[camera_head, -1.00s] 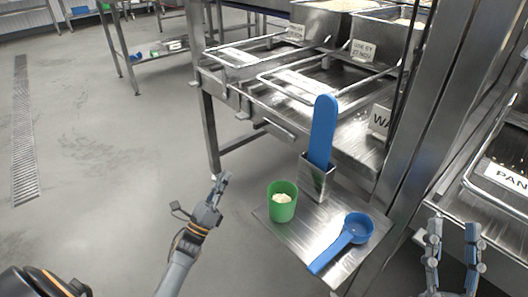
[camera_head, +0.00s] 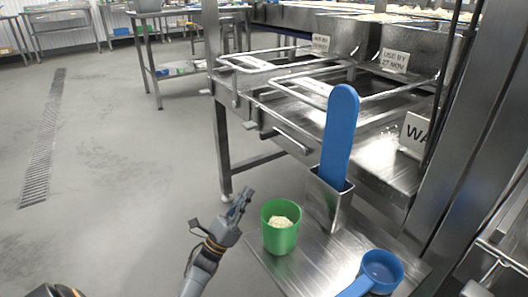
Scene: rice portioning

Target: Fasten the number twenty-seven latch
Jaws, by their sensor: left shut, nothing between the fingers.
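I cannot make out a latch marked twenty-seven. The only 27 I can read is on a white card (camera_head: 394,61) saying "USE BY 27 NOV", on the front of a steel rice bin (camera_head: 425,42) at the upper right. Wire-handled frames (camera_head: 300,85) lie on the steel bench in front of it. My left gripper (camera_head: 244,194) is shut and empty, over the floor just left of the small steel shelf and well below the bench top.
On the small steel shelf (camera_head: 312,262) stand a green cup (camera_head: 281,236) with rice, a steel holder (camera_head: 325,203) with an upright blue paddle (camera_head: 341,135), and a blue scoop (camera_head: 382,268). A steel post (camera_head: 480,150) rises at the right. The floor (camera_head: 120,190) at left is clear.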

